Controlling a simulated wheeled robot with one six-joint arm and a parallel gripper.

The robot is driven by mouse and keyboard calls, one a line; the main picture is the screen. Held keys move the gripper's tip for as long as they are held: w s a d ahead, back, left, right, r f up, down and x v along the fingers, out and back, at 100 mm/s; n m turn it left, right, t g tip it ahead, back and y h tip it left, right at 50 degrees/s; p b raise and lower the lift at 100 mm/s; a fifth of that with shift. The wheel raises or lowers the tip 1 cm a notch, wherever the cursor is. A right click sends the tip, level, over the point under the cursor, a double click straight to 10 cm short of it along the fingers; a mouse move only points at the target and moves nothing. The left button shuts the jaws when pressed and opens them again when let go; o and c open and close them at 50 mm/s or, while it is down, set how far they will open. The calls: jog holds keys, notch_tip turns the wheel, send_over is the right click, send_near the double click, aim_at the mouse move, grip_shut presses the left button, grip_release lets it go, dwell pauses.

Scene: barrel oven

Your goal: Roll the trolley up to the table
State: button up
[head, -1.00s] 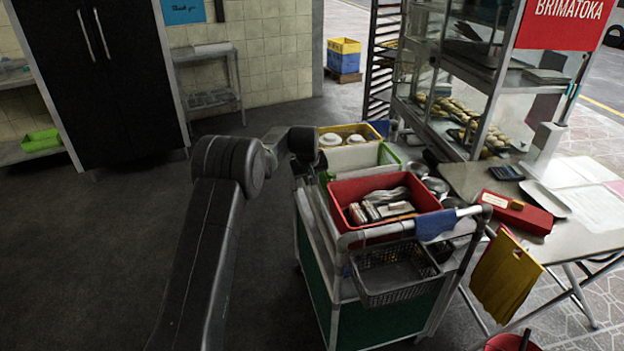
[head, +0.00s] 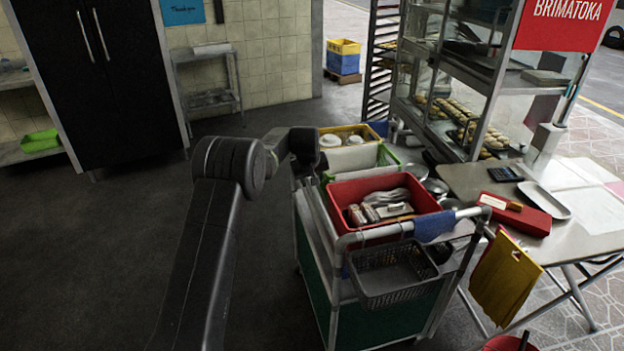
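The trolley (head: 362,322) has green side panels and a pale metal frame. It carries a red bin, a green-rimmed bin and a yellow bin, with a dark basket hung at its near end. The table (head: 465,181) is a pale folding table at the right. The trolley stands close beside its left edge; whether they touch I cannot tell. My dark arm reaches up from the bottom to the trolley's far left side. My gripper is not visible; the arm's end is hidden behind its own last links and the trolley.
A glass display case (head: 470,100) with pastries stands behind the table. A red box (head: 515,213) and a yellow cloth (head: 505,283) are at the table's near side. A black cabinet (head: 95,90) stands at the back left. The dark floor on the left is clear.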

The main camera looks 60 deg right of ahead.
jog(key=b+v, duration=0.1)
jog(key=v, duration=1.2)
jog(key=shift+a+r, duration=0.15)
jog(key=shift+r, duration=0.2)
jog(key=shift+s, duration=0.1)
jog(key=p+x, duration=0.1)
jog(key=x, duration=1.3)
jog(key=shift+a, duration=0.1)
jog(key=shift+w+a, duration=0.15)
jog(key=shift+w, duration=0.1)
